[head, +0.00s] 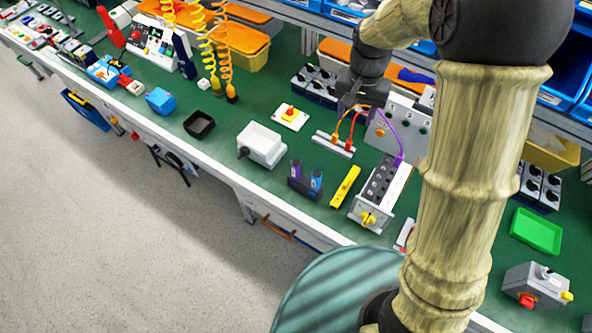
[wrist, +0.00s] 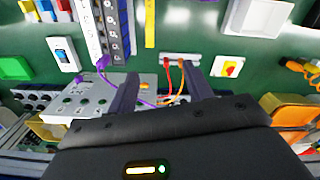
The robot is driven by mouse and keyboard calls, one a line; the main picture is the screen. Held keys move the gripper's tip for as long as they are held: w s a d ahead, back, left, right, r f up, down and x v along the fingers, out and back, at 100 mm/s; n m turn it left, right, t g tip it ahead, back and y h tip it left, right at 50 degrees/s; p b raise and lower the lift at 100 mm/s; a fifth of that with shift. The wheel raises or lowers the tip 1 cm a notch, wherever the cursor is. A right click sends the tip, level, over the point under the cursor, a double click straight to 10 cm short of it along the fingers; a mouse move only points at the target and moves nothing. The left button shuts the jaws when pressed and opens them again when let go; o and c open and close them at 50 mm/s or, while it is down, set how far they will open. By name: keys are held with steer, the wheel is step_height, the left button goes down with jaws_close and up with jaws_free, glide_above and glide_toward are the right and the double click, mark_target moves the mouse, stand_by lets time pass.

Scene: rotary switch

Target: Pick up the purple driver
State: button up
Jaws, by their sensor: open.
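A dark holder (head: 301,188) stands on the green bench in the head view with two upright drivers in it. The left one is the purple driver (head: 296,169); the right one (head: 316,180) looks bluer. Neither shows in the wrist view. My gripper (head: 358,104) is over the back part of the bench, behind and to the right of the holder, apart from the drivers. In the wrist view my gripper (wrist: 160,82) has its two dark fingers spread, with nothing held between them. Cables show beyond and between the fingers.
A yellow bar (head: 345,187) and a grey switch box (head: 366,207) with a purple cable (head: 391,142) lie right of the holder. A white bin (head: 261,144) is at its left. A red-and-orange-cabled strip (head: 333,144) lies behind it. The bench before the holder is clear.

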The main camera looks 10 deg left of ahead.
mark_target(296, 162)
steer(key=s+a+f+n, duration=0.1)
steer(key=s+a, duration=0.1)
steer(key=a, duration=0.4)
steer(key=s+a+f+n, duration=0.1)
steer(key=s+a+n, duration=0.1)
steer(key=a, duration=0.5)
steer(key=shift+s+f+b, duration=0.4)
steer(key=shift+s+b, duration=0.05)
steer(key=shift+s, duration=0.3)
steer(key=shift+f, duration=0.1)
step_height(296, 162, down, 12)
steer(key=shift+p, duration=1.15)
steer(key=shift+f, duration=0.15)
steer(key=shift+f+p, duration=1.05)
steer(key=shift+f, duration=1.45)
